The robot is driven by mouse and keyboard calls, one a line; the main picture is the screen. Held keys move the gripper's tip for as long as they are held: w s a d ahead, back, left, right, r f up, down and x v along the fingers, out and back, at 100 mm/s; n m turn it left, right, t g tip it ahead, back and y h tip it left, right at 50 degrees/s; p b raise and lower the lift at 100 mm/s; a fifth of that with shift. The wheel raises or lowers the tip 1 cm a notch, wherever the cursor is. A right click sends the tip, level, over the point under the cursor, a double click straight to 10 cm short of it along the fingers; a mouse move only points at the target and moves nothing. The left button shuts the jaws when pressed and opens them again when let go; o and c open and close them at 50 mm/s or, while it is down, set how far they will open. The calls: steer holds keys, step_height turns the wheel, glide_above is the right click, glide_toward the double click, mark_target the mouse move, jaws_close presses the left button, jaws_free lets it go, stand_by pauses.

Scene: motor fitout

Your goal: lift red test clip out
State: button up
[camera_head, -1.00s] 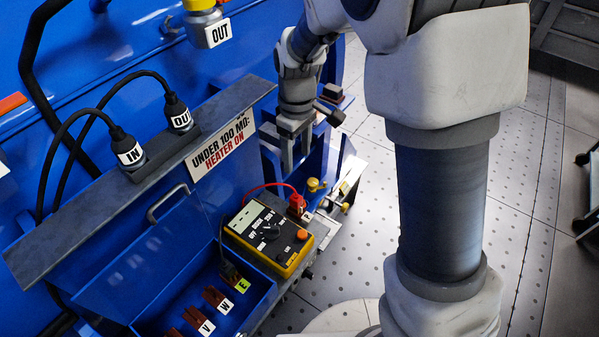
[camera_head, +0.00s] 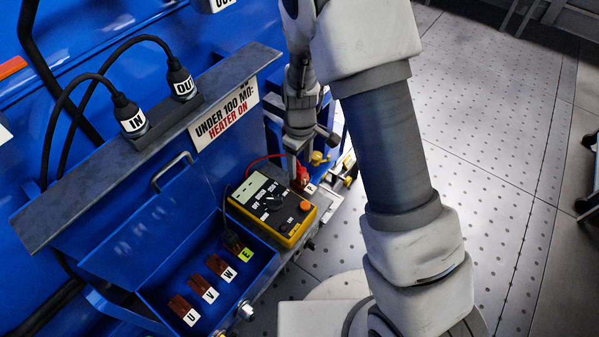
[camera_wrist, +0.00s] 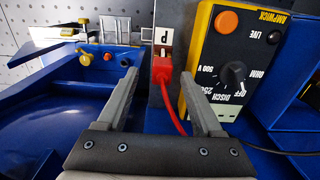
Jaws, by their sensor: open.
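The red test clip (camera_wrist: 161,70) stands in a holder marked P (camera_wrist: 163,38), with a red lead running from it toward the yellow-and-black tester (camera_wrist: 238,60). In the head view the clip (camera_head: 301,176) shows just beyond the tester (camera_head: 272,207), partly hidden by my gripper. My gripper (camera_wrist: 168,85) is open. In the wrist view its two fingers reach forward on either side of the clip and its lead, the clip lying nearer the left finger. I cannot tell how far the fingertips are above the clip.
A blue box (camera_head: 150,292) with terminals U, V, W and E is beside the tester. A blue bin wall (camera_wrist: 60,100) lies left of my gripper in the wrist view. Yellow knobs (camera_head: 318,158) sit close beyond the clip. Perforated floor is open at right.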

mark_target(299, 167)
step_height(299, 167, down, 4)
steer(key=shift+s+a, duration=0.1)
steer(key=shift+c, duration=0.3)
jaws_close()
